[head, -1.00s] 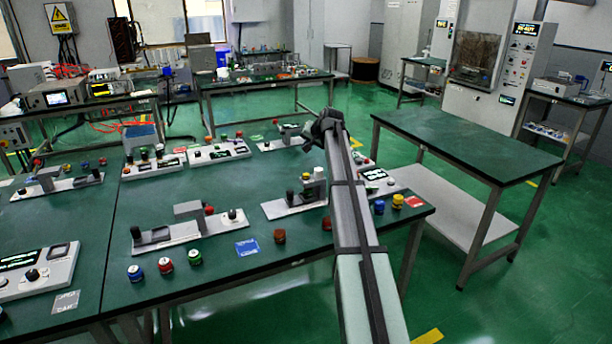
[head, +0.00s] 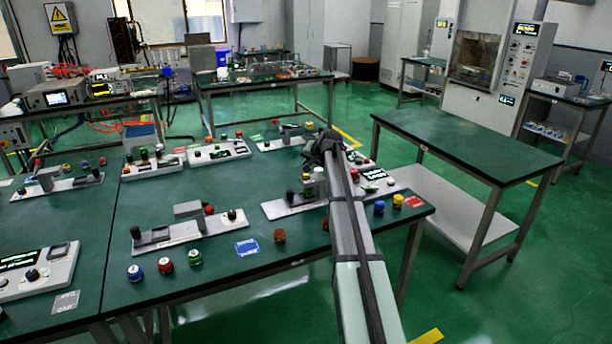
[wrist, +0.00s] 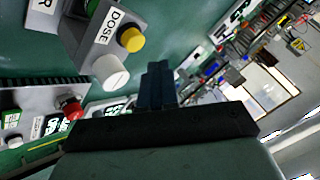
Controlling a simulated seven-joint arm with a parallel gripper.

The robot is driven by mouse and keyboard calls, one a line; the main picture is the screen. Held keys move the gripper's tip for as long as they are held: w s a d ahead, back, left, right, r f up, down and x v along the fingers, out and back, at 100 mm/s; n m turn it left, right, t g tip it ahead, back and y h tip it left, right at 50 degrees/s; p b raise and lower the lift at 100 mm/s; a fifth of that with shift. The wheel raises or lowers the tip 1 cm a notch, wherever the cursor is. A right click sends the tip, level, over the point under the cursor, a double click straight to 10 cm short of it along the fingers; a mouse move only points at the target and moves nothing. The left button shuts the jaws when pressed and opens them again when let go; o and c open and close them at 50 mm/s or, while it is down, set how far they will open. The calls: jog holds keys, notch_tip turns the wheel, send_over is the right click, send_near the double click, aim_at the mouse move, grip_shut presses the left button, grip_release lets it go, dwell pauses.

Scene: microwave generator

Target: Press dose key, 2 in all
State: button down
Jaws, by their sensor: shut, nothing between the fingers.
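In the wrist view a grey block bears a DOSE label (wrist: 113,27). A yellow button (wrist: 131,40) sticks out beside the label, and a white round button (wrist: 110,72) is on the same block, nearer my gripper. I cannot tell for sure which of the two is the dose key. My gripper (wrist: 158,85) is shut and empty, to the right of the white button in this view and apart from both buttons.
A red button (wrist: 70,107) and lit displays show at lower left in the wrist view. The green bench (head: 290,255) holds several control panels, a blue card (head: 247,247) and loose coloured knobs, such as a yellow one (head: 397,201). A bare table (head: 465,145) stands to the right.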

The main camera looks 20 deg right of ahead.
aim_at(308, 175)
jog(key=shift+f, duration=0.7)
jog(key=shift+f, duration=0.1)
dwell(1.6)
jog(key=shift+f, duration=0.35)
jog(key=shift+f, duration=0.55)
dwell(1.1)
jog(key=shift+r, duration=1)
jog(key=shift+r, duration=2.5)
